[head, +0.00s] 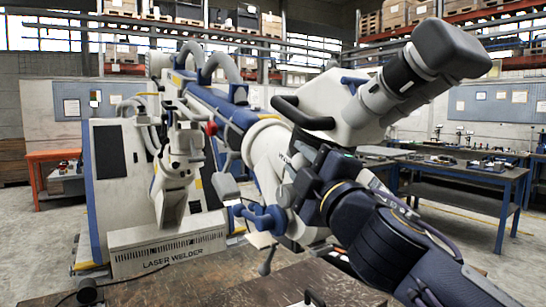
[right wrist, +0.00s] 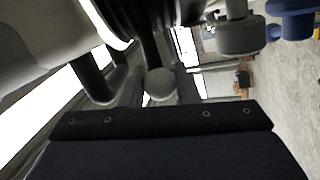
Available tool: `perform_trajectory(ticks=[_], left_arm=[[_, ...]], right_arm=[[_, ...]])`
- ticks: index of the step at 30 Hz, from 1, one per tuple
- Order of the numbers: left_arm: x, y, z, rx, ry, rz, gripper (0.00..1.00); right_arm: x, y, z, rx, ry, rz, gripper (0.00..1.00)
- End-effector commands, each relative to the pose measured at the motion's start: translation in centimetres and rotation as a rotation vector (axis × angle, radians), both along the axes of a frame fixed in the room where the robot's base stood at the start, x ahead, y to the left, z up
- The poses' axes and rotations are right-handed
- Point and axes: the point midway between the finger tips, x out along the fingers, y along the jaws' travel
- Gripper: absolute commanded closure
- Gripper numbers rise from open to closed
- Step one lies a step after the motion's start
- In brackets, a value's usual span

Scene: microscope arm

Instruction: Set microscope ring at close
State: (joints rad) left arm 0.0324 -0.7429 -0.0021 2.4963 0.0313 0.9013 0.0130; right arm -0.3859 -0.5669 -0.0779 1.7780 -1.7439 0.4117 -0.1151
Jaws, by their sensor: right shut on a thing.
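The microscope (head: 340,110) is a white body with a black and grey eyepiece tube pointing up to the right. It sits on a white and blue arm. My right gripper (head: 306,182) reaches in from the lower right and is shut at the underside of the microscope head. The dark ribbed microscope ring (right wrist: 150,14) shows at the top of the right wrist view, at the gripper. The gripper hides most of the ring in the head view, and its setting cannot be read. A dark lever with a round grey knob (right wrist: 160,84) hangs below the ring. My left gripper is not in view.
The laser welder (head: 165,245) stands behind at the left. A black handle (head: 302,113) and blue knobs (head: 262,218) stick out close to my right gripper. A wooden table top (head: 250,285) is at the front. A blue workbench (head: 465,175) stands at the right, with open floor around it.

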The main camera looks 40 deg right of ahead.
Motion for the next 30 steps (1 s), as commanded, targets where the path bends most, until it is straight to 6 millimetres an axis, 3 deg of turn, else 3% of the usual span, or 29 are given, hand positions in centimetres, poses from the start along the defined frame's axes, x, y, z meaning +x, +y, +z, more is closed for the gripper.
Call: perform_trajectory(ticks=[9,27,28,30], left_arm=[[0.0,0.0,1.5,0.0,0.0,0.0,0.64],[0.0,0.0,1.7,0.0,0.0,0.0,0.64],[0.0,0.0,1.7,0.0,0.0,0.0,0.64],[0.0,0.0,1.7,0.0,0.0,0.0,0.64]], right_arm=[[-1.4,-1.1,-0.2,-0.036,0.002,0.083,1.0],[-1.7,-1.3,-0.4,-0.05,0.004,0.105,1.0],[-1.7,-1.3,-0.4,-0.05,0.004,0.105,0.7],[-1.7,-1.3,-0.4,-0.05,0.004,0.105,0.61]])
